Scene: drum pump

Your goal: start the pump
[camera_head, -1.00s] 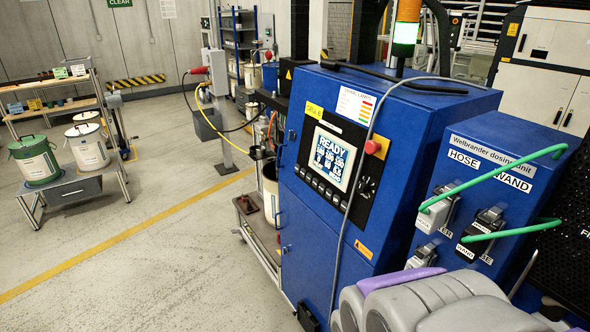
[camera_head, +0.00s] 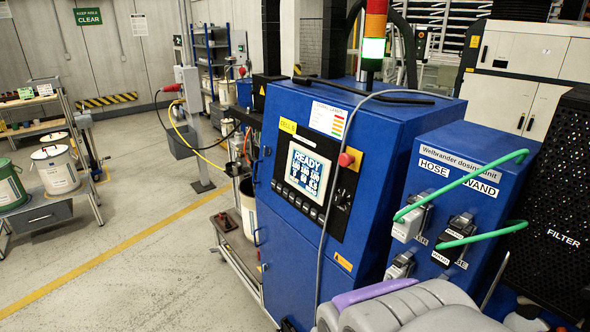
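The blue pump control cabinet (camera_head: 370,134) stands in the middle of the view. Its screen (camera_head: 308,170) is lit and reads READY above several numbers. A row of small buttons (camera_head: 297,196) runs below the screen, and a dark dial or knob (camera_head: 342,199) sits to its right. A red button on a yellow base (camera_head: 346,160) is at the panel's upper right. The signal tower (camera_head: 374,38) on top glows green. Grey, rounded parts of my own arm show at the bottom right. My gripper is not visible.
A dosing unit (camera_head: 443,168) with green cables (camera_head: 475,183) stands right of the cabinet, beside a black FILTER panel (camera_head: 565,200). A cart with a white drum (camera_head: 248,209) is left of the cabinet. More drums (camera_head: 55,170) stand far left. The floor (camera_head: 140,270) between is clear.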

